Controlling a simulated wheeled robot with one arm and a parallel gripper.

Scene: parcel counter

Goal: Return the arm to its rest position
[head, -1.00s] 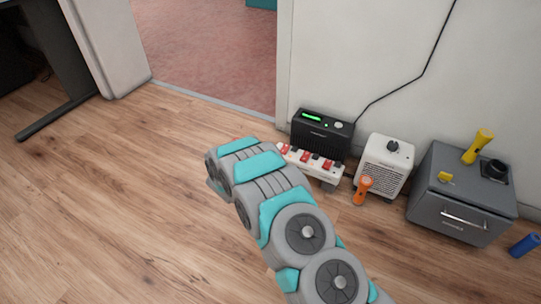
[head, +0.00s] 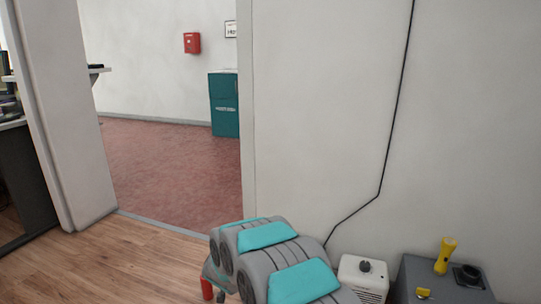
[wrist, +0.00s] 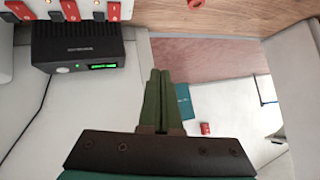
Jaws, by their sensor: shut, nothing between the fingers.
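My gripper (wrist: 159,76) shows in the wrist view with its two green fingers together and nothing between them. It points into open space beside a black box with a green display (wrist: 78,46). In the head view my grey and teal arm is folded at the bottom middle, in front of the wall. The gripper itself is hidden there or out of the picture.
A white unit with a knob (head: 363,278) and a grey box (head: 440,282) bearing a yellow flashlight (head: 446,255) stand at the lower right. A power strip with red switches (wrist: 70,10) is near the black box. A doorway opens left onto a reddish floor (head: 165,165) with a teal cabinet (head: 225,105).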

